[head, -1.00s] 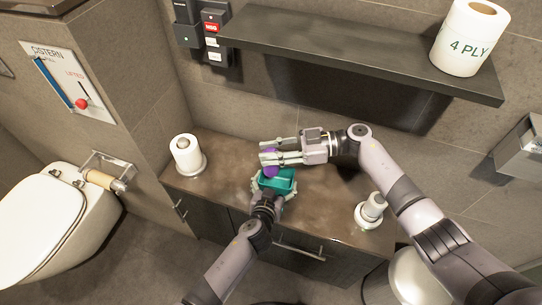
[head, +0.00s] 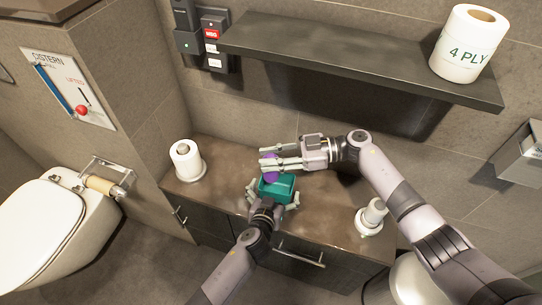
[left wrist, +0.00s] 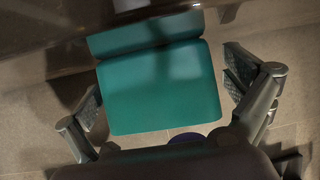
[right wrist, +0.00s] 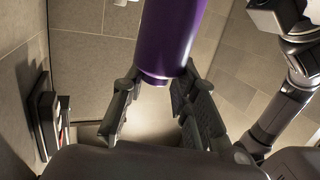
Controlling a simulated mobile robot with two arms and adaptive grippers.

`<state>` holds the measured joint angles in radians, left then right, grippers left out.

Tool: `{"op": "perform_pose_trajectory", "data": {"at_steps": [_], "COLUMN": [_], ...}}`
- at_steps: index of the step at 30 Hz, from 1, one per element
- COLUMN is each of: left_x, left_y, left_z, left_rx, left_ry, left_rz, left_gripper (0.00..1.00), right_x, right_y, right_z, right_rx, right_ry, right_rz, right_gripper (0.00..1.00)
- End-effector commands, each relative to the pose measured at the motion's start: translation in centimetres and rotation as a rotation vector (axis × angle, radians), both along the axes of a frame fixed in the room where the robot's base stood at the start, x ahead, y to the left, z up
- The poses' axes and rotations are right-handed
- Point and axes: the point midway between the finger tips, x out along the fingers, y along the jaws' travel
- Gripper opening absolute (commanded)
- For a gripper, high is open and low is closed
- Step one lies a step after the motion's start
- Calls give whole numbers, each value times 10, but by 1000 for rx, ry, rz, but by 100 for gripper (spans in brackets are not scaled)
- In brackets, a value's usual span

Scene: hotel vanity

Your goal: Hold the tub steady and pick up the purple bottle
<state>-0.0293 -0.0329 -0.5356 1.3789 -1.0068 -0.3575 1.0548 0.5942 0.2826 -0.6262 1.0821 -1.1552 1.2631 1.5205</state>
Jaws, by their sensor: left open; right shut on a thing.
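The teal tub (head: 281,190) is on the brown counter in the head view and fills the middle of the left wrist view (left wrist: 160,88). My left gripper (head: 272,197) is open around the tub, with a gap on each side in the left wrist view. The purple bottle (head: 270,177) is at the tub's back left, mostly hidden by my right gripper (head: 272,163). My right gripper is shut on the bottle, which stands out between its fingers in the right wrist view (right wrist: 168,40). I cannot tell whether the bottle's lower end is clear of the tub.
A toilet roll on a holder (head: 187,160) stands at the counter's left end. A small white item on a round base (head: 371,216) stands at the right end. A dark shelf (head: 350,62) with a large roll (head: 468,45) overhangs the back. The counter (head: 225,165) is otherwise mostly bare.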

Motion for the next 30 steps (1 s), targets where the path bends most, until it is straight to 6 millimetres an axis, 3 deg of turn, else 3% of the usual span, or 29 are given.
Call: {"op": "perform_pose_trajectory", "data": {"at_steps": [15, 21, 30], "left_x": [-85, -99, -101], "left_y": [20, 23, 23], "left_z": [34, 41, 42], "left_rx": [-1, -1, 0], "left_ry": [4, 2, 3], "left_rz": [1, 1, 0], "left_gripper": [100, 100, 100], "right_x": [0, 0, 0], "right_y": [0, 0, 0], "right_z": [0, 0, 0], "right_rx": [1, 1, 1], "right_ry": [0, 0, 0], "right_rz": [0, 0, 0], "right_gripper": [0, 0, 0]}}
